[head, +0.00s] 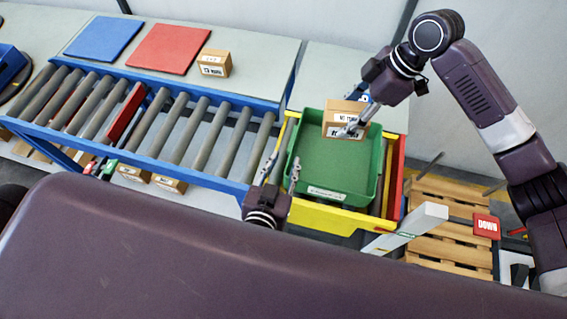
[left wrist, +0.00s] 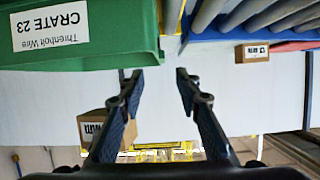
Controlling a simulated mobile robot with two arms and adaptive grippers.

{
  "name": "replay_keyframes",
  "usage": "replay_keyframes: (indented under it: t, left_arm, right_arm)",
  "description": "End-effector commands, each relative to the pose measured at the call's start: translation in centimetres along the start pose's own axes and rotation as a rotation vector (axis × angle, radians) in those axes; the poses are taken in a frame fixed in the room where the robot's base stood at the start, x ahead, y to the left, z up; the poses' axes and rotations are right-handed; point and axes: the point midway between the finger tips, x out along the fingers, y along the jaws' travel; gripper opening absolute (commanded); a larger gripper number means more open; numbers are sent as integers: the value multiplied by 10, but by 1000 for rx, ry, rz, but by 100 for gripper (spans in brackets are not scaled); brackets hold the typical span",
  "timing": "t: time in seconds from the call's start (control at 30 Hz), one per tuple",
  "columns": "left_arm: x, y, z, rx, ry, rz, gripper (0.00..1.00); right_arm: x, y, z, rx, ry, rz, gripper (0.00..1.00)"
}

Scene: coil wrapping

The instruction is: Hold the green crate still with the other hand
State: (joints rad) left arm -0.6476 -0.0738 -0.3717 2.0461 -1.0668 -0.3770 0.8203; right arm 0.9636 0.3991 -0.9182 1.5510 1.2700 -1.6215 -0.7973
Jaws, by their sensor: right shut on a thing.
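The green crate (head: 328,158) sits within a yellow-sided frame at the right end of the roller conveyor. My left gripper (head: 281,168) is open at the crate's front left corner, with nothing visible between its fingers. In the left wrist view the crate's labelled wall (left wrist: 110,48), reading CRATE 23, is beyond the fingertips (left wrist: 156,74) to the upper left; whether a finger touches it I cannot tell. My right gripper (head: 357,111) is shut on a cardboard box (head: 338,118) with a white label, at the crate's back right. The rest of the crate's floor looks empty.
Blue (head: 103,38) and red (head: 168,49) mats and another small box (head: 215,63) lie on the grey bench behind the rollers (head: 205,132). A wooden pallet (head: 450,233), a white post (head: 405,228) and a red DOWN sign (head: 486,226) stand at right.

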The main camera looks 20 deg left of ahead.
Motion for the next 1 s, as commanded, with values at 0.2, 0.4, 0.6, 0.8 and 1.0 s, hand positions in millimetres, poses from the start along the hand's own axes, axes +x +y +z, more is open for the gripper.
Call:
replay_keyframes:
  t: [0.2, 0.4, 0.6, 0.8, 1.0]
  left_arm:
    - [4, 0, 3, -26, -18, -16, 31]
    - [30, -1, 2, -22, -15, -14, 31]
    - [62, -1, 3, -23, -15, -14, 31]
    - [91, -2, 4, -22, -16, -15, 31]
    - [110, -2, 5, -23, -17, -14, 31]
  right_arm:
    - [-1, 1, -1, -1, 3, 3, 1]
    - [-1, 1, -1, -1, 3, 2, 1]
    - [-1, 1, -1, -1, 3, 3, 1]
    - [-1, 1, -1, -1, 3, 2, 1]
    - [-1, 1, -1, -1, 3, 3, 1]
